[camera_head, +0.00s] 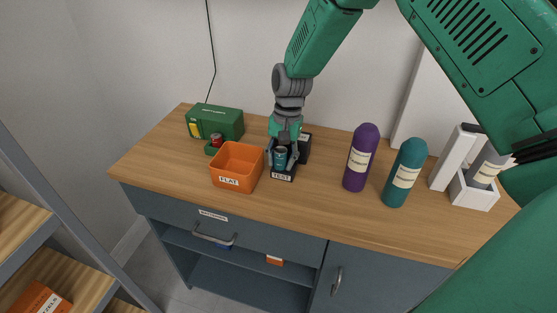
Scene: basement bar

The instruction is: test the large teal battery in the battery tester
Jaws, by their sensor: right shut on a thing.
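The large teal battery (281,157) is upright between the fingers of my right gripper (283,153), which is shut on it. The battery is at the black battery tester (284,177), which carries a TEST label on its front. From this angle I cannot tell whether the battery's base touches the tester's seat. The fingers hide part of the battery and of the tester. My left gripper does not show.
An orange bin (237,168) labelled FLAT stands just left of the tester. A green box (215,123) is behind it. A purple bottle (361,158), a teal bottle (404,174) and a white holder (473,190) stand right on the wooden counter (322,177).

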